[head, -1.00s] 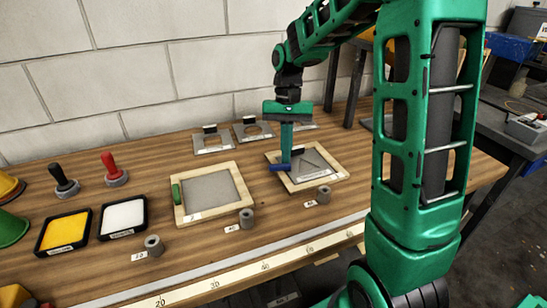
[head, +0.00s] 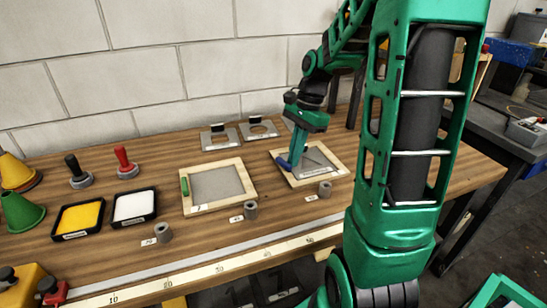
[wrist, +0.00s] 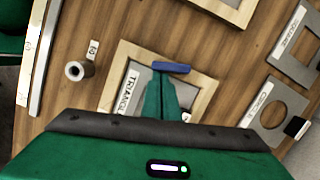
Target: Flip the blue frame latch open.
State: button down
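The blue latch (head: 283,162) is a short bar at the left edge of the right-hand wooden frame (head: 331,179), which has a grey screen with a triangle. In the wrist view the blue latch (wrist: 171,67) lies crosswise just beyond my fingertips. My gripper (head: 297,160) reaches down, tilted, over the frame's left side. In the wrist view my gripper (wrist: 160,80) has its fingers together, tips at the latch; whether they touch it I cannot tell. The bar does not appear to be between the fingers. The gripper hides part of the frame.
A second wooden frame (head: 243,203) with a green latch (head: 184,187) lies to the left. Grey cylinders (head: 250,209) stand in front. Yellow (head: 78,217) and white (head: 133,205) pads and knobbed handles are further left. Grey stencil plates (head: 220,138) lie behind.

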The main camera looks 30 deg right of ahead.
jog(key=shift+a, duration=0.1)
jog(key=shift+w, duration=0.15)
jog(key=shift+w+a, duration=0.45)
jog(key=shift+a, duration=0.1)
jog(key=d, duration=0.4)
jog(key=shift+s+d, duration=0.25)
jog(key=shift+s, duration=0.05)
jog(key=v, duration=1)
jog(key=shift+s+d, duration=0.25)
jog(key=shift+s, duration=0.05)
